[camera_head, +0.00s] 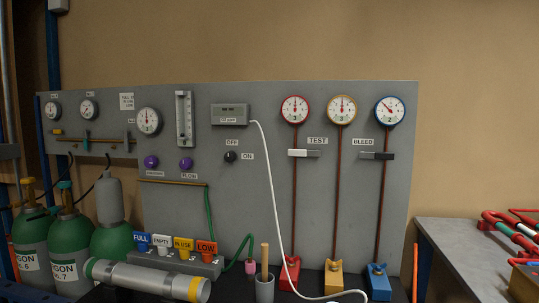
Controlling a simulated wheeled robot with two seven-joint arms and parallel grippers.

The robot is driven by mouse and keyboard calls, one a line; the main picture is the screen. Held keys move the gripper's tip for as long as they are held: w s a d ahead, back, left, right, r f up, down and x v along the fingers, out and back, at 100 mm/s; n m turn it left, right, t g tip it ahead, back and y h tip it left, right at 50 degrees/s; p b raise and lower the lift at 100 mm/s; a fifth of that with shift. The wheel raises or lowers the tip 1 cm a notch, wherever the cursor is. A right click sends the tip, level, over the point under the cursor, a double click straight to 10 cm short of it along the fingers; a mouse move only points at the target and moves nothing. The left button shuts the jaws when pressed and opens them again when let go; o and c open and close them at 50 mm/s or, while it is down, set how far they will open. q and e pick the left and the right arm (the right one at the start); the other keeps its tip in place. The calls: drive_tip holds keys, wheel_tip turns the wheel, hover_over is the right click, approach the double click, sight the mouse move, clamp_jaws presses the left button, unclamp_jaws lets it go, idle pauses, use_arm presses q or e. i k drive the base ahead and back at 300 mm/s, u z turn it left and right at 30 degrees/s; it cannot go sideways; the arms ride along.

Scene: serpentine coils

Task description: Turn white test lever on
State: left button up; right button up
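The white test lever (297,153) is on the grey panel (240,190), just below the TEST label. It lies horizontally, with its white part to the left and a darker grey piece at its right end. It sits across the reddish pipe that runs down from the red-rimmed gauge (295,110). Nothing touches it. Neither of my grippers is in view.
A similar black lever (378,156) is below the BLEED label. A white hose (268,170) hangs from the grey box (230,114), left of the test lever.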

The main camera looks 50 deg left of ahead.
sight(291, 153)
drive_tip(key=u, duration=0.85)
drive_tip(key=i, duration=0.5)
